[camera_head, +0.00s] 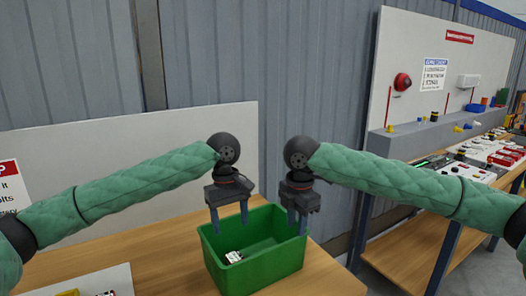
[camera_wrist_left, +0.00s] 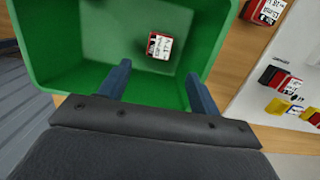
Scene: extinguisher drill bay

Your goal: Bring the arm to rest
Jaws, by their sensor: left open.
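My left gripper (camera_head: 229,218) hangs over the left part of a green bin (camera_head: 264,272), fingers pointing down and apart, with nothing between them. In the left wrist view its two open fingers (camera_wrist_left: 158,90) stand over the same bin (camera_wrist_left: 75,85). A small red, white and black block (camera_wrist_left: 159,46) lies in the bin, apart from the fingers; it also shows in the head view (camera_head: 233,256). My right gripper (camera_head: 297,222) hangs over the bin's right side, its two fingers slightly apart with nothing visible between them.
The bin stands on a wooden table (camera_head: 335,284). A white panel (camera_head: 110,279) at front left holds small blocks, including a red one (camera_wrist_left: 287,80) and a yellow one (camera_wrist_left: 281,107). A second bench (camera_head: 412,248) with panels and devices stands at right. A grey corrugated wall (camera_head: 270,60) rises behind.

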